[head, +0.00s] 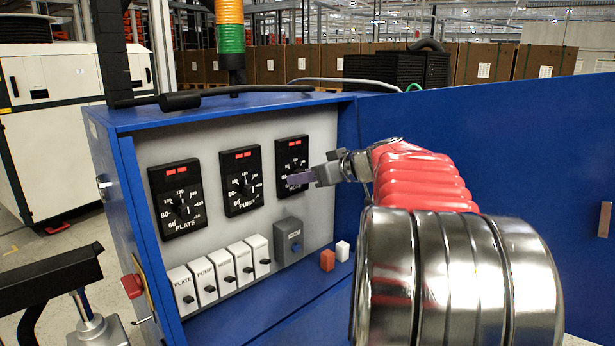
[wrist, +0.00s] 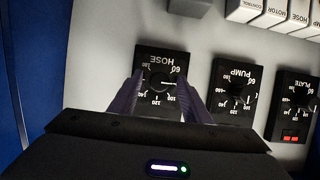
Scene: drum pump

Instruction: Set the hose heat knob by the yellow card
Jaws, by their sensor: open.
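The black HOSE dial plate (head: 291,150) is the rightmost of three on the grey panel, with red lights at its top. My gripper (head: 299,180) is in front of its lower part and partly hides it. In the wrist view, which looks upside down, the HOSE knob (wrist: 161,83) has a pale pointer line and numbers around it. My open gripper (wrist: 163,93) has one purple-grey finger on each side of the knob. I cannot tell whether the fingers touch it. No yellow card shows in either view.
The PUMP dial (head: 241,182) and PLATE dial (head: 178,198) are to the left. A row of white switches (head: 225,270) and a grey switch box (head: 288,242) are below. The blue cabinet door (head: 480,130) stands open on the right, beside my arm.

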